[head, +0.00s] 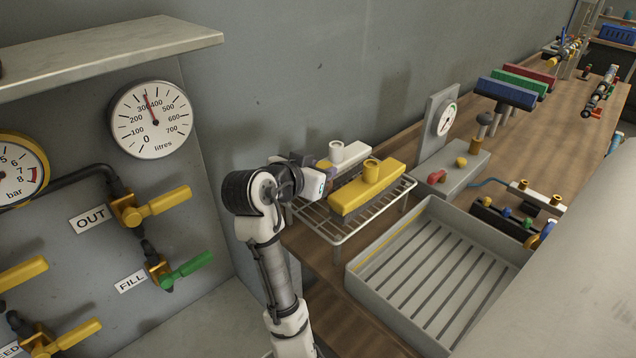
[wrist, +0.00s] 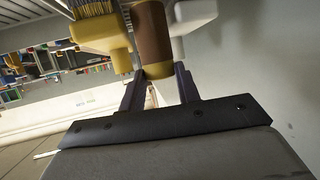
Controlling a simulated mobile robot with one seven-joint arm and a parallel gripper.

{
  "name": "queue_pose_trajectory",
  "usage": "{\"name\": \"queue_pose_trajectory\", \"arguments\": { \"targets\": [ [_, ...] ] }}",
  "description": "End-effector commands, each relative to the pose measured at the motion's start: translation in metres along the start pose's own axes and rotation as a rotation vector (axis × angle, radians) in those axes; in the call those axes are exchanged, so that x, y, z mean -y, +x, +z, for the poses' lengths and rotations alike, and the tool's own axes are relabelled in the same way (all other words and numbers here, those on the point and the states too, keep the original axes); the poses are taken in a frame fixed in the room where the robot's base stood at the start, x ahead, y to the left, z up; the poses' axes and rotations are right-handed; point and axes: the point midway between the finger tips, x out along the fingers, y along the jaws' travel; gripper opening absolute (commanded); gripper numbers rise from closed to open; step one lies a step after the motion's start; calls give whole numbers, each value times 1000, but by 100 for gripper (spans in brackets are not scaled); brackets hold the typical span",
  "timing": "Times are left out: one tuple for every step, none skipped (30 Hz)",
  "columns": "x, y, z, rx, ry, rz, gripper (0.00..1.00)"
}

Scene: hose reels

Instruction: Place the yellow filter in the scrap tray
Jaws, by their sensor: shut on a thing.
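The yellow filter (head: 352,198) is a long block with a round knob on top. It is at the wire rack (head: 345,239), and I cannot tell whether it rests on the wires or is just above them.
A white filter (head: 350,153) stands close behind the yellow one, near the wall. A grey gauge block (head: 455,165) stands beyond the rack. Valves and gauges line the left wall panel. Coloured blocks and fittings occupy the far bench.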

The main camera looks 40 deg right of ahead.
Motion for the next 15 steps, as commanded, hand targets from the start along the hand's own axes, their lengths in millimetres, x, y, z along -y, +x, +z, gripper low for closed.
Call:
{"name": "queue_pose_trajectory", "arguments": {
  "targets": [
    [1, -3, -7, -6, 1, -3, 7],
    [1, -5, -11, -4, 2, -3, 7],
    [1, -7, -17, -4, 3, -3, 7],
    [1, -8, -20, -4, 1, -2, 7],
    [1, -10, -24, -4, 1, -2, 7],
    [1, -12, -30, -4, 2, -2, 7],
    [1, -14, -34, -4, 2, -2, 7],
    [-5, -14, -32, -1, 3, 0, 7],
    [-16, -16, -28, -1, 4, 1, 7],
    [-22, -18, -28, -1, 4, 1, 7],
    [-29, -19, -27, -1, 4, 1, 7],
    [-37, -22, -26, -2, 5, 1, 7],
    [-44, -23, -26, -2, 4, 1, 7],
    [-50, -25, -25, -2, 4, 0, 7],
    [-59, -27, -24, -2, 3, 1, 7]
  ]
}}
